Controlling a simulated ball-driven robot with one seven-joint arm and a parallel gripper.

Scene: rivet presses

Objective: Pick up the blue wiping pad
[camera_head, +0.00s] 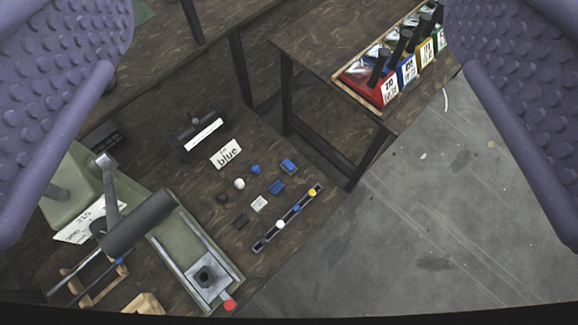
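My gripper (289,125) is open, with one purple dimpled finger at each side of the picture and nothing between them. One blue piece (276,187) lies in a row with a white piece (259,203) and a black piece (240,222). The other blue piece (289,166) lies just behind it. They are too small to tell which is the wiping pad. Neither is touched by my gripper.
Blue, white and black balls (239,183) lie beside the pieces, near a "blue" card (226,154). A slotted rail (287,219) with coloured knobs lies right of them. A green press (195,255) stands at lower left. Coloured bins (384,88) stand on another table. Grey floor is clear at right.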

